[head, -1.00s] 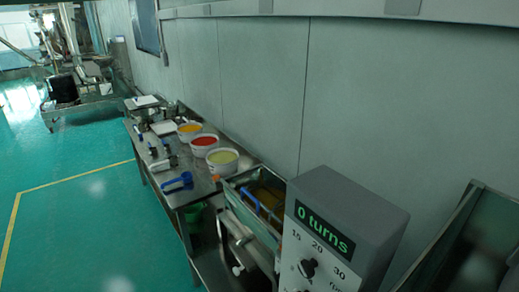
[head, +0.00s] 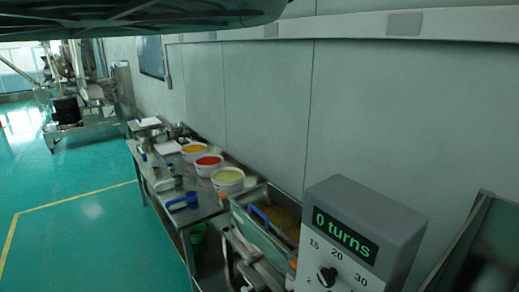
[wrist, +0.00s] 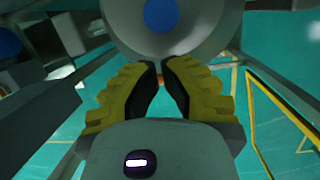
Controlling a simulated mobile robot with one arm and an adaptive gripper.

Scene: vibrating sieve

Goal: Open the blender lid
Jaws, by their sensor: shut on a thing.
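My gripper (wrist: 159,72) shows in the wrist view, with yellow fingers and black pads. Its fingertips are close together at the lower edge of a large round grey part (wrist: 205,35) with a blue disc in the middle. What the fingers hold is hidden or too dark to make out. I cannot tell whether the round part is the blender lid or my own arm. In the head view, a dark green ribbed shape (head: 170,17) hangs across the top left; I cannot tell what it is. I cannot identify the blender for certain.
A grey control box (head: 372,219) reads "0 turns". Teal floor is free at left.

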